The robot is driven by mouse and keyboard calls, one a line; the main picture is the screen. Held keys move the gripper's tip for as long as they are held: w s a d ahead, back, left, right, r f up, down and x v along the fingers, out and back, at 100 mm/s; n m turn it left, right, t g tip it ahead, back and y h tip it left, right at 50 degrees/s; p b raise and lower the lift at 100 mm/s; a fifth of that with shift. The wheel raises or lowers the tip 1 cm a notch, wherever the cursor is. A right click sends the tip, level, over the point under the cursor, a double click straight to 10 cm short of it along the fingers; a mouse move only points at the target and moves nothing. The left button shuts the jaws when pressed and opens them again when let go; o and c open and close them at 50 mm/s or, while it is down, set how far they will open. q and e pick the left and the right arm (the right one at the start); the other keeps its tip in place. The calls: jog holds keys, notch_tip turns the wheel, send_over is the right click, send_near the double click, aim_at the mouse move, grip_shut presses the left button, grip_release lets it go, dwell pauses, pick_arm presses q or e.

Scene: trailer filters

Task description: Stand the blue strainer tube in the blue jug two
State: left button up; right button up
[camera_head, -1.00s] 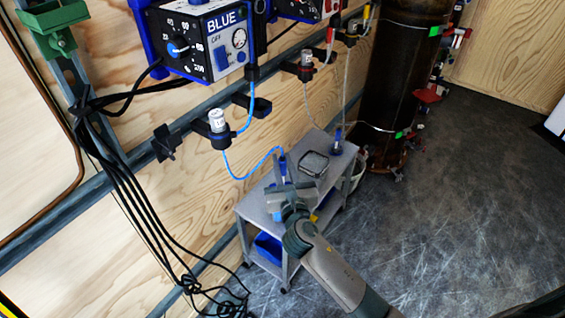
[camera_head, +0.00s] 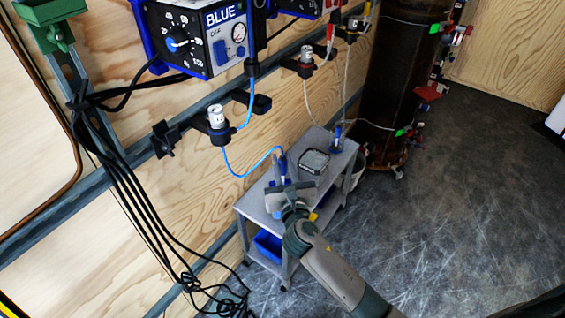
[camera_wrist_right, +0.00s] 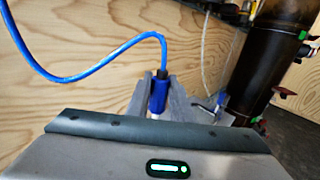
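The blue strainer tube (camera_head: 283,164) hangs upright at the end of a blue hose above the grey cart. In the right wrist view the tube (camera_wrist_right: 158,97) stands between the two grey fingers, which appear to touch it on both sides. My right gripper (camera_head: 282,181) is shut on it; it also shows in the right wrist view (camera_wrist_right: 158,102). I cannot tell which jug is blue jug two. My left gripper is not in view.
The grey cart (camera_head: 249,208) stands along the plywood wall, with a dark square dish (camera_head: 314,161) on top and a blue bin (camera_head: 268,245) below. A rail with clamped filters (camera_head: 217,118) runs above. A dark cylinder (camera_head: 397,85) stands beyond. The floor at right is clear.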

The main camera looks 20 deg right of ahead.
jog(key=o, duration=0.4)
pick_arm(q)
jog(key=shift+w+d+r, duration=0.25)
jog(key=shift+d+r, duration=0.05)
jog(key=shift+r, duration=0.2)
pick_arm(e)
jog(key=shift+s+a, duration=0.35)
jog(key=shift+s, duration=2.55)
jog(key=shift+s+a, duration=0.4)
jog(key=shift+s, duration=2.45)
jog(key=shift+s+a, duration=0.35)
jog(key=shift+s, duration=2.55)
